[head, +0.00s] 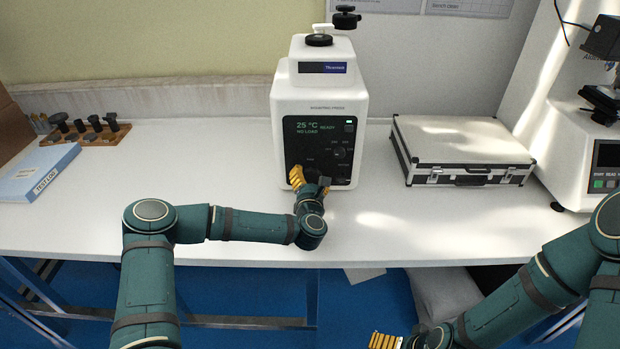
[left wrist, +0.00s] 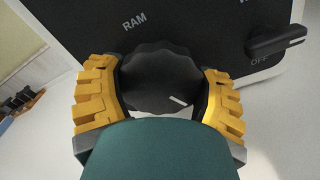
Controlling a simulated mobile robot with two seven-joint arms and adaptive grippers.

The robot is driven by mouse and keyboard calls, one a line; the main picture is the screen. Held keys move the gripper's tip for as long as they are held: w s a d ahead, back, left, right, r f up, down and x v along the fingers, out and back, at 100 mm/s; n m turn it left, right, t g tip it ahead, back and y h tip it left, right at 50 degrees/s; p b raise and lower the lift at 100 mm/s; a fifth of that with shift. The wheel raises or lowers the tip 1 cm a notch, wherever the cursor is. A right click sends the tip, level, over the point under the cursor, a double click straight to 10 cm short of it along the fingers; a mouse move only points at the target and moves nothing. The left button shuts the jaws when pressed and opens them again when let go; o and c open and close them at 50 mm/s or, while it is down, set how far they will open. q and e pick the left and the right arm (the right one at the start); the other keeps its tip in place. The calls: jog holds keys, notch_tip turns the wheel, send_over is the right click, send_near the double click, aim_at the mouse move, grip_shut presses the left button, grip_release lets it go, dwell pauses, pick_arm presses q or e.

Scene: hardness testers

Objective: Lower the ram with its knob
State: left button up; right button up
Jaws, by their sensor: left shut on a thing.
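The white mounting press (head: 318,106) stands on the bench, with a dark front panel that reads 25 °C, READY and NO LOAD. In the left wrist view the black lobed ram knob (left wrist: 160,78) sits below the word RAM, with a short white mark at its lower right. My left gripper (head: 311,180) is at the lower part of the panel. Its yellow fingers (left wrist: 160,98) are closed on both sides of the knob. In the head view the gripper hides the knob. My right gripper (head: 386,341) is low at the bottom edge, away from the press; its finger opening is unclear.
A black lever switch (left wrist: 278,40) marked OFF is right of the knob. A silver case (head: 465,150) stands right of the press, and another tester (head: 575,150) is at far right. A wooden rack (head: 88,132) and blue-white box (head: 38,173) lie left. The bench between is clear.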

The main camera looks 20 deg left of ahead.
pick_arm(q)
jog(key=n, duration=0.7)
jog(key=shift+f, duration=0.1)
jog(key=n, duration=0.7)
jog(key=shift+d+n, duration=0.1)
jog(key=shift+n, duration=0.3)
jog(key=n, duration=0.3)
jog(key=shift+n, duration=0.3)
jog(key=n, duration=0.3)
jog(key=shift+n, duration=0.3)
jog(key=n, duration=0.5)
jog(key=shift+r+n, duration=0.2)
jog(key=shift+n, duration=0.7)
jog(key=shift+r, duration=0.1)
jog(key=o, duration=1.1)
